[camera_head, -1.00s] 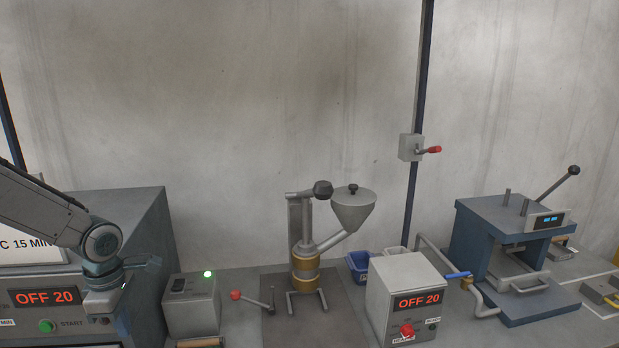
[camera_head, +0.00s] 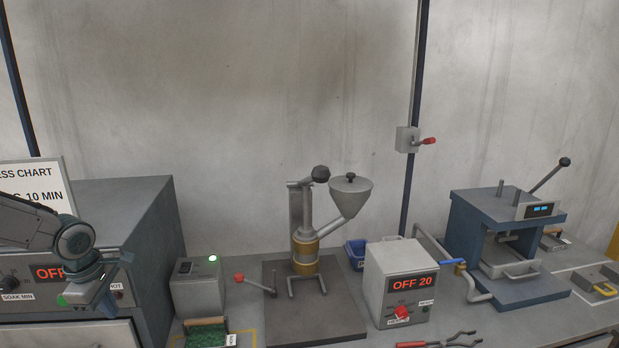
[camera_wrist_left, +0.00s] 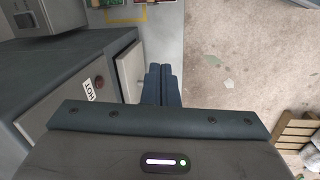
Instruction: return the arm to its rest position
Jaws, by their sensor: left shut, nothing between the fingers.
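My left gripper (camera_head: 106,282) is at the far left of the head view, in front of the grey oven-like unit (camera_head: 150,230) with the red OFF display. Its fingers also show side by side in the left wrist view (camera_wrist_left: 162,85), shut with nothing between them. In that view they hang beside the unit's front and a pale drawer or door front (camera_wrist_left: 130,72), over the floor. I cannot tell the exact gap to the unit. My right arm and gripper are not in view.
The bench holds a grey box with a green light (camera_head: 197,290), a hopper machine (camera_head: 305,240), a control box reading OFF 20 (camera_head: 400,255), a blue press (camera_head: 505,245) and red-handled tongs (camera_head: 440,343). A speckled floor (camera_wrist_left: 230,60) lies beside the unit.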

